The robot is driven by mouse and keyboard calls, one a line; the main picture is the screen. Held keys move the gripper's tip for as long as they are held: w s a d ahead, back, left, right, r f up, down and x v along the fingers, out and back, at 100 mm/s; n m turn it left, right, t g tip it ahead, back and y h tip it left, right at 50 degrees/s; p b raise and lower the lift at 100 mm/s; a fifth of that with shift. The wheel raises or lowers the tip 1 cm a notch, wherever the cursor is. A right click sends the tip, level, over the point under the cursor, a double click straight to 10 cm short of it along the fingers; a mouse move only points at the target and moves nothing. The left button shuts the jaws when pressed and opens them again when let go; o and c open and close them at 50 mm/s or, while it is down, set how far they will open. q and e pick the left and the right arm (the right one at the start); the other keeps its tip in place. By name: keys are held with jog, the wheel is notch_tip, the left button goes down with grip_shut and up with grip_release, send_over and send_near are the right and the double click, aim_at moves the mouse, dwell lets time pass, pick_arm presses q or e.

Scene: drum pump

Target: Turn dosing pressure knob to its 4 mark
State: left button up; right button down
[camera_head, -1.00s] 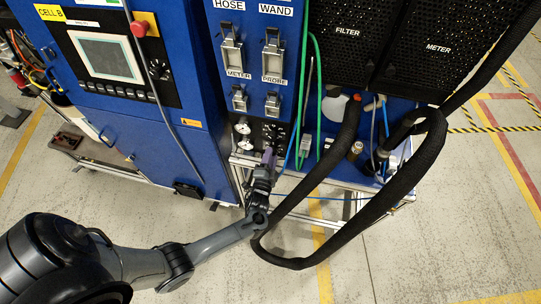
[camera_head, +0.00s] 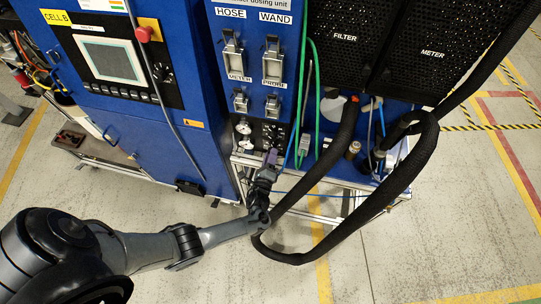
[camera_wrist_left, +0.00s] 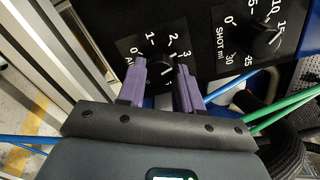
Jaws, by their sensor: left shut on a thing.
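My left gripper (camera_head: 271,158) is at the lower black panel of the blue cabinet, below the latches. In the left wrist view its two purple fingers (camera_wrist_left: 163,82) are shut on a dark knob (camera_wrist_left: 164,62), one on each side. The scale around the knob shows 0, 1, 2 and 3. A 4 mark is not visible. A short light line on the knob lies near the 2 and 3 side, but its exact reading is unclear. The knob is hidden by the gripper in the head view. My right gripper is not in view.
A second knob, labelled SHOT ml (camera_wrist_left: 262,38), is right of the gripped one. Blue and green hoses (camera_wrist_left: 285,110) pass close on the right. A thick black hose (camera_head: 300,258) loops beside my left arm. Two gauges (camera_head: 243,128) sit left of the gripper.

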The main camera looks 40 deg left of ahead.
pick_arm(q)
jog(key=m+p, duration=0.1)
jog(key=m, duration=1)
jog(key=shift+m, duration=0.3)
dwell(0.4)
jog(key=o, duration=1.1)
jog(key=shift+c, duration=0.2)
